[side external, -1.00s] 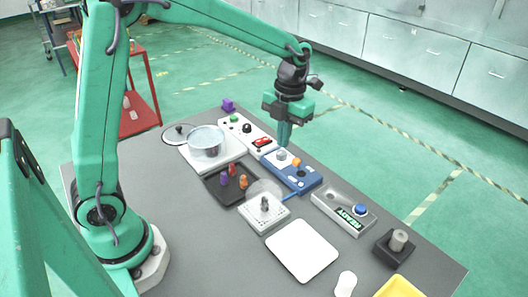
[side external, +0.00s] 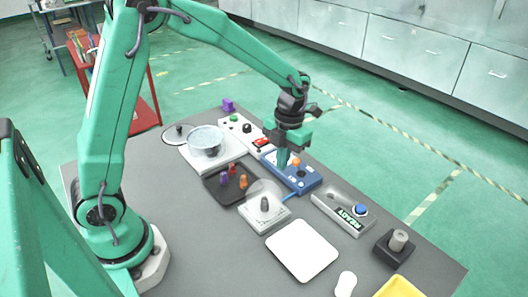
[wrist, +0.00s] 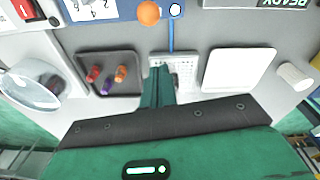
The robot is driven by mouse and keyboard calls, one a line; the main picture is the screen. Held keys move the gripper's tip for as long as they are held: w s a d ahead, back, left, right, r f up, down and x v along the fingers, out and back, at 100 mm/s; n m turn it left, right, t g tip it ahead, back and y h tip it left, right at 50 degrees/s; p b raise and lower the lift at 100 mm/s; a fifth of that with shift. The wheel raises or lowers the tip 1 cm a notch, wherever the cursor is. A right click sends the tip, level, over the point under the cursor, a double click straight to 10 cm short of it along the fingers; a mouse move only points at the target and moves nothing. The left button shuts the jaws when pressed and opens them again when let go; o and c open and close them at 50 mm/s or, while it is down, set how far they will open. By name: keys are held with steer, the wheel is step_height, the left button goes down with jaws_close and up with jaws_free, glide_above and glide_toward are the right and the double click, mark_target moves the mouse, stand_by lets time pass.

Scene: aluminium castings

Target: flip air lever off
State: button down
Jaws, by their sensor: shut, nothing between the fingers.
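The blue control box (side external: 308,181) stands on the far side of the grey table. A small orange ball knob (side external: 295,161), which looks like the lever's end, is on it. My fingertips (wrist: 159,70) also show in the wrist view. Whether they touch the box is unclear. The box's grey knob is hidden behind my fingers.
A white panel with a red switch (side external: 262,142) stands left of the box. A dark tray (side external: 222,190) with small coloured pegs and a perforated white block (side external: 252,217) are nearer. A READY display box (side external: 335,208) is to the right. The white pad (side external: 302,250) is clear.

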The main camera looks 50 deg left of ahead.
mark_target(298, 167)
steer(key=f, duration=0.3)
steer(key=shift+w+f, duration=0.2)
steer(key=shift+f, duration=0.05)
steer(key=shift+w+a+r, duration=0.15)
steer(key=shift+w+r, duration=0.05)
steer(key=shift+w, duration=0.6)
steer(key=shift+w+a+r, duration=0.15)
steer(key=shift+w, duration=0.6)
